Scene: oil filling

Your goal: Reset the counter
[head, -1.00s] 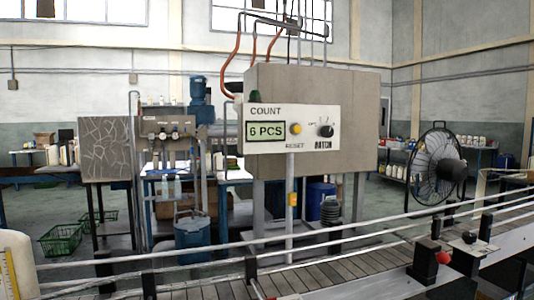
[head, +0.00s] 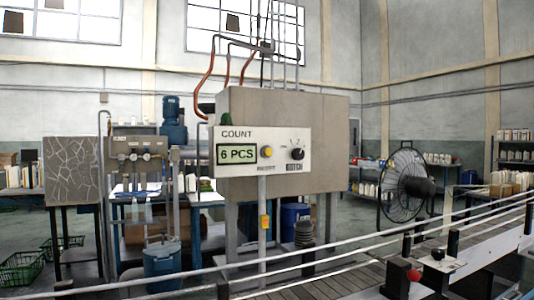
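The counter panel (head: 261,171) is a white plate on the front of a grey-brown cabinet, to the left of the middle of the head view. Its green display (head: 236,153) reads "6 PCS" under the word COUNT. A round yellow button (head: 267,151) sits right of the display, with a small blurred label below it. A black knob (head: 298,154) is farther right, above a label that looks like BATCH. Neither of my grippers shows in the view.
A conveyor (head: 350,281) with white guide rails runs across the front, between me and the panel. A red knob (head: 414,275) stands on its near side. A black fan (head: 407,184) stands at the right. Green baskets (head: 22,269) lie on the floor at the left.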

